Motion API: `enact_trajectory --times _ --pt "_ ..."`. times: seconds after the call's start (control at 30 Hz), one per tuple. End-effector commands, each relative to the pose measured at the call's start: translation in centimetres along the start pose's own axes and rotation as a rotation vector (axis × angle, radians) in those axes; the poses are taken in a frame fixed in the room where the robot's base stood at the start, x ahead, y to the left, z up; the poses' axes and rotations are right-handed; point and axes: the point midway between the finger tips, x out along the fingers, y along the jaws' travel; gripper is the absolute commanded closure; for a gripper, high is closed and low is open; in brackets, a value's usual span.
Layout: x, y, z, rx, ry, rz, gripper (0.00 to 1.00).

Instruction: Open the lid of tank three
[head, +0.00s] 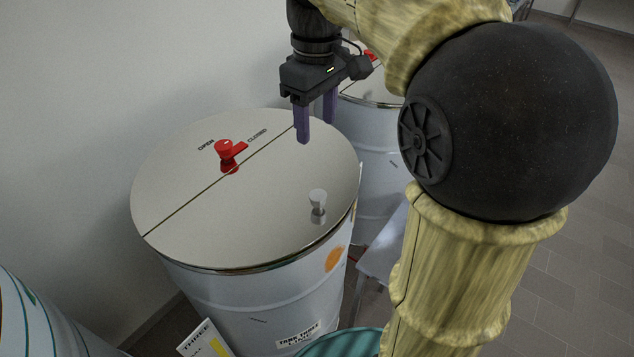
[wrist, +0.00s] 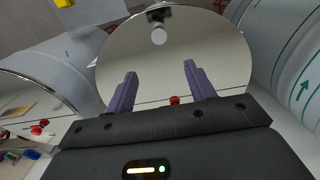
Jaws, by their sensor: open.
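Tank three (head: 270,300) is a white drum with a "TANK THREE" label. Its round, shiny lid (head: 190,190) lies flat, with a seam across it. A red latch (head: 228,152) sits behind the seam between the words OPEN and CLOSED, its arm pointing towards CLOSED. A pale knob (head: 318,199) stands on the front half. My gripper (head: 316,138) is open and empty above the lid's far right part, apart from knob and latch. In the wrist view, the knob (wrist: 158,36) shows beyond the open fingers (wrist: 160,68) and the red latch (wrist: 174,100) low between them.
Another lidded tank (head: 375,150) with a red latch stands behind on the right. A drum (head: 25,320) is at the lower left. A sign reading THREE (head: 203,340) stands before tank three. A teal round thing (head: 345,343) is at the bottom. A wall is close behind.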

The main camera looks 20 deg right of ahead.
Motion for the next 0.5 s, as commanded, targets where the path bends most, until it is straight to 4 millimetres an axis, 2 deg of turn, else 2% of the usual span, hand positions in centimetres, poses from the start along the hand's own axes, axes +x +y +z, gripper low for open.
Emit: enact_trajectory --times 0.5 --pt "8.6 0.0 0.1 0.0 -0.004 -0.004 0.46"
